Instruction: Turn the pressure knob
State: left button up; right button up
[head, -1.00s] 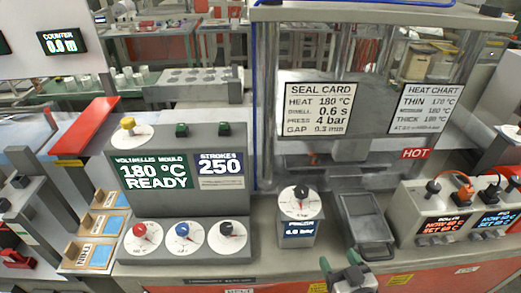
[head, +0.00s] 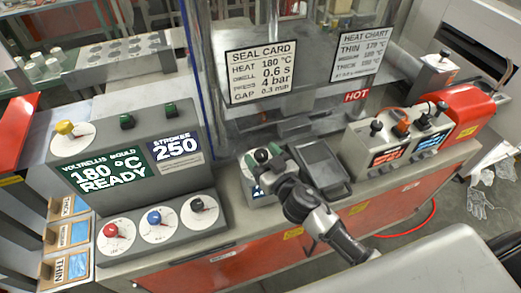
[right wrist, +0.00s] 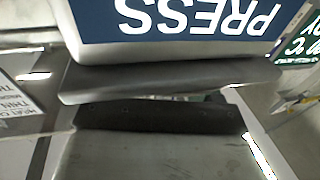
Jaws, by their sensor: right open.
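The pressure knob (head: 262,155) is a black knob on a white dial, on top of a small grey box right of the machine's front panel. The box's blue display shows partly in the head view; its PRESS lettering (right wrist: 200,18) appears upside down and close in the right wrist view. My right gripper (head: 275,163) is open, right at the knob's near right side. It hides part of the dial and box. I cannot tell whether it touches the knob. The seal card (head: 262,72) reads press 4 bar. My left gripper is out of view.
Red (head: 116,230), blue (head: 154,218) and black (head: 198,204) knobs sit on the panel at left. A grey tray (head: 322,168) lies just right of the pressure box. A hot press stands behind. A control box (head: 390,150) with cables is farther right.

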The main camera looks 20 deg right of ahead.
jog(key=shift+w, duration=0.3)
jog(key=c, duration=0.9)
jog(key=shift+y, duration=0.3)
